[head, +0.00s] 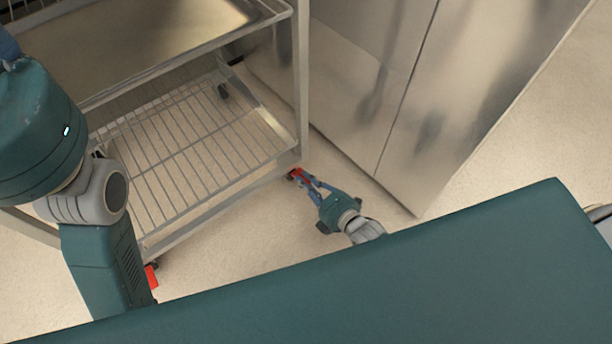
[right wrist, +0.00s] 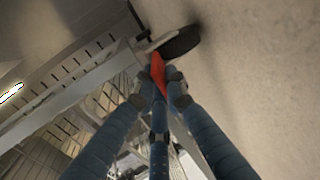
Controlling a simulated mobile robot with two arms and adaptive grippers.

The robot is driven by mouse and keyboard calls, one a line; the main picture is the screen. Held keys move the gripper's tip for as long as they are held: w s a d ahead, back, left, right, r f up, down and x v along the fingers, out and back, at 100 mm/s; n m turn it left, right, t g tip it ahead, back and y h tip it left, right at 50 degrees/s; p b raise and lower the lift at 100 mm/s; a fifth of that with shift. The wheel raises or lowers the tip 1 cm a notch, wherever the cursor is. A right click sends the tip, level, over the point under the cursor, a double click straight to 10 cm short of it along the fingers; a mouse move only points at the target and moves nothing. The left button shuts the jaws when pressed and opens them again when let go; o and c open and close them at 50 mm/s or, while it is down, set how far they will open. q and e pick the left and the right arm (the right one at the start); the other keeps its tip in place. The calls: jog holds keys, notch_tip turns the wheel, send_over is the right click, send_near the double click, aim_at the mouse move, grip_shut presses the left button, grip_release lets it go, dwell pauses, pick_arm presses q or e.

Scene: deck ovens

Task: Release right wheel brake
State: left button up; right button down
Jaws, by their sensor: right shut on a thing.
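The right wheel brake is a small red lever (head: 296,173) at the near right bottom corner of the rack (head: 215,207). My right gripper (head: 304,182) is low by the floor, its blue fingers closed on this lever. In the right wrist view the red lever (right wrist: 158,72) lies between the fingertips, beside the dark caster wheel (right wrist: 181,43). The fingers hide part of the lever. My left arm is at the left of the head view. Only a bit of blue, perhaps its gripper (head: 7,44), shows at the picture edge, and its fingertips are out of sight.
Another red brake lever (head: 151,276) shows at the rack's near left corner. A tray (head: 140,35) rests above the wire shelf (head: 185,140). Steel cabinet doors (head: 400,90) stand right of the rack. Bare floor (head: 245,245) lies in front.

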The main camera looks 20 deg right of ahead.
dwell(0.3)
jog(key=c, duration=1.8)
grip_release()
jog(key=shift+o, duration=0.2)
jog(key=v, duration=1.2)
